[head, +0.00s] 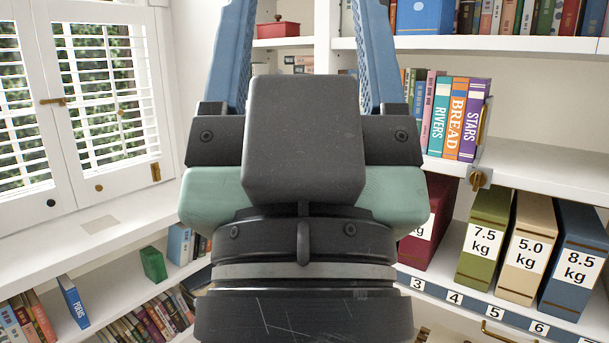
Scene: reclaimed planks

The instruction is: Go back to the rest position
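My gripper (308,25) fills the middle of the head view, seen from behind its dark wrist and pointing up and away. Its two blue-faced fingers stand wide apart, one left and one right. Their tips run to or past the top edge of the picture.
Right shelves hold upright books (457,120) and weight-marked binders, including a green one (482,240) and a blue one (578,262). A small red box (278,29) sits on a back shelf. A shuttered window (105,90) and low bookshelf with a green book (152,264) are left.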

